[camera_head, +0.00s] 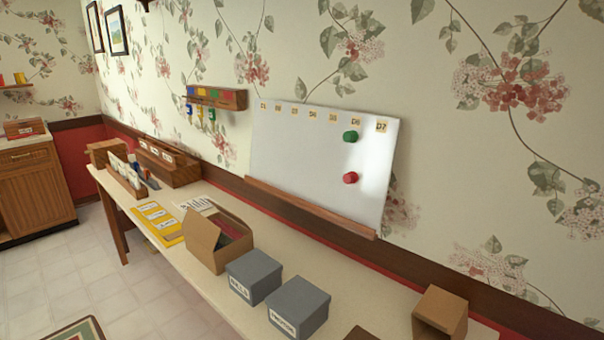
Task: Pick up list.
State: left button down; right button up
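No item is clearly readable as the list. A yellow sheet (167,232) with several pale labelled strips lies flat on the long table (200,283), left of an open cardboard box. A white sheet (189,203) with dark marks lies behind that box, partly hidden by it. I cannot tell which of these, if either, is the list. Neither of my grippers is in view.
The open cardboard box (203,240), two grey labelled boxes (253,270) and a brown box (440,307) stand on the table. Wooden holders (174,169) fill its far end. A whiteboard (290,150) with two magnets leans at the wall. Floor (70,280) shows at left.

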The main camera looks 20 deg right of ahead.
aim_at(200, 203)
jog(key=i+j+z, duration=0.2)
jog(key=z, duration=0.2)
jog(key=i+j+z, duration=0.65)
jog(key=z, duration=0.2)
